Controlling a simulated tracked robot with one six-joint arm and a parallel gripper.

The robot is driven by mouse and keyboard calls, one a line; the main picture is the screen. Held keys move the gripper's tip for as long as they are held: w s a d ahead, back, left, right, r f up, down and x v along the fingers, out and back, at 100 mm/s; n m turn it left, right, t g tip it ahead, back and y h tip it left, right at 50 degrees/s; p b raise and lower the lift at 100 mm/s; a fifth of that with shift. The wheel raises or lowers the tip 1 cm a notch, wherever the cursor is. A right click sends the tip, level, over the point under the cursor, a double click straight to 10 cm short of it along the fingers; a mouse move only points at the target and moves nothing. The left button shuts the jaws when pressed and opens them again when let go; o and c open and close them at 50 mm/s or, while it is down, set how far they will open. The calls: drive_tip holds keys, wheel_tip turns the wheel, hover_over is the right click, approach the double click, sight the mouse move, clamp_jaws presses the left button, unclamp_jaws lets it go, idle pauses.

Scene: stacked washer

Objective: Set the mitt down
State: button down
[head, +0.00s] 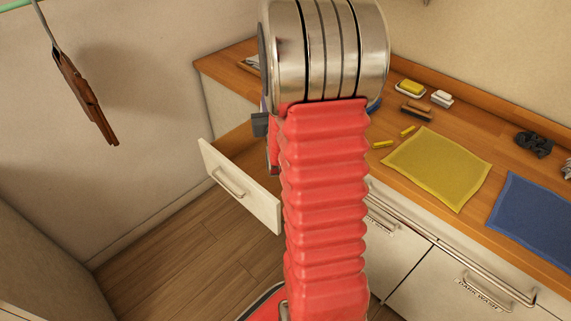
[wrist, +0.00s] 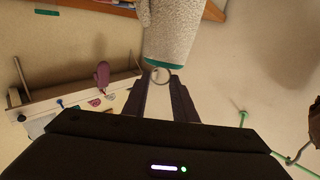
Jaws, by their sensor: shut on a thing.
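The mitt (wrist: 176,35) is pale grey and fuzzy with a teal band at its cuff and a small loop there. In the wrist view it hangs beyond my fingertips, cut off by the top edge. My gripper (wrist: 163,82) is shut on the mitt at the loop by the cuff. In the head view my red arm and its metal joint hide the mitt and the gripper's jaws.
An open drawer (head: 238,187) juts out at left. On the wooden counter lie a yellow mat (head: 437,167), a blue mat (head: 535,222), a yellow sponge (head: 411,87), a brush (head: 416,112) and a dark object (head: 533,144). A brown item (head: 82,95) hangs at far left.

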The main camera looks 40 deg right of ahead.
drive_tip(key=s+a+f+n+t+y, duration=0.1)
drive_tip(key=s+f+n+t+y, duration=0.1)
drive_tip(key=f, duration=0.7)
drive_tip(key=shift+s+n+y, duration=0.6)
drive_tip(key=shift+y, duration=0.7)
drive_tip(key=shift+a+f, duration=0.1)
drive_tip(key=shift+f, duration=2.9)
drive_tip(key=shift+f, duration=2.05)
